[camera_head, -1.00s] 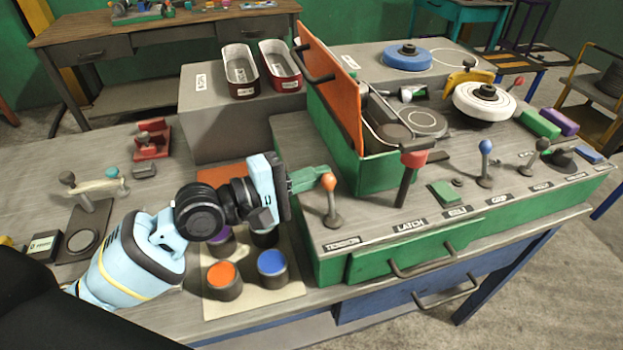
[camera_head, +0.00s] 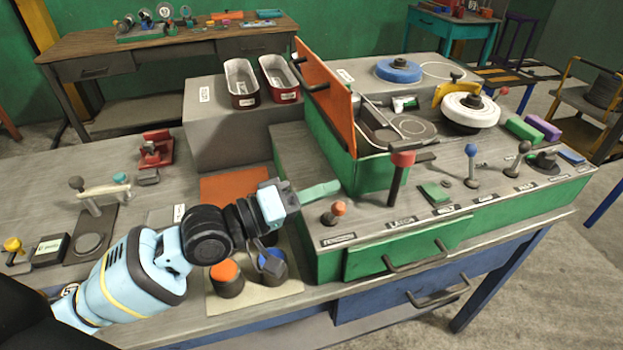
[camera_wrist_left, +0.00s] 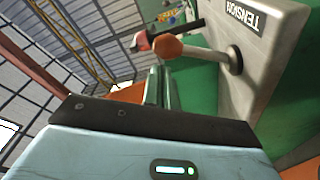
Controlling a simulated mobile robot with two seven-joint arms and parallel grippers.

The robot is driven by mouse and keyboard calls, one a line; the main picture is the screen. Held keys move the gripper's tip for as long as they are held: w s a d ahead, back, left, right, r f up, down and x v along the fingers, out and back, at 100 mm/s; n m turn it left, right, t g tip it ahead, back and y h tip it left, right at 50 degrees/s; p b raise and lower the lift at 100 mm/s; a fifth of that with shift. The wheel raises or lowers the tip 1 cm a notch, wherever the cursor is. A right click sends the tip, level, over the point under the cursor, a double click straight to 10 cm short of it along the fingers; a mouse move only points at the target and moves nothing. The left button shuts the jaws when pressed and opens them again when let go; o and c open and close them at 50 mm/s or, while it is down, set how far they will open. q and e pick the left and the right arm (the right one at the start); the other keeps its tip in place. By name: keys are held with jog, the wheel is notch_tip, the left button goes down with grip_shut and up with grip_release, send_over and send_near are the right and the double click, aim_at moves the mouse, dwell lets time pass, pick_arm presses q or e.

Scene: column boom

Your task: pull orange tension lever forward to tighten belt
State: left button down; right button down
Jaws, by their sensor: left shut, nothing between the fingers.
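The orange tension lever (camera_head: 338,208) stands at the front left corner of the green machine, behind its TENSION label (camera_head: 338,240). Its knob now sits low and close to its round base, so the lever is tilted steeply toward the front. In the left wrist view the orange knob (camera_wrist_left: 168,46) shows just beyond the fingertips, with its shaft running right to the base. My left gripper (camera_head: 334,187) is shut and empty, its green fingers just behind and above the knob; I cannot tell if they touch it. The right gripper is not in view.
A taller red-topped lever (camera_head: 402,160) stands right of the tension lever, and a blue-knobbed lever (camera_head: 471,151) beyond it. The raised orange lid (camera_head: 328,100) stands behind the fingers. Cups with orange (camera_head: 225,272) and blue (camera_head: 272,262) tops stand below my left wrist.

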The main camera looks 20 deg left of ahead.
pick_arm(q)
jog(key=shift+s+d+f+m+h, duration=0.1)
jog(key=shift+s+d+m+h, duration=0.35)
jog(key=shift+m, duration=0.55)
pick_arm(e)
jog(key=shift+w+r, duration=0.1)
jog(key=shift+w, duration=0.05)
pick_arm(q)
jog(key=shift+s+y, duration=0.1)
jog(key=shift+y, duration=0.15)
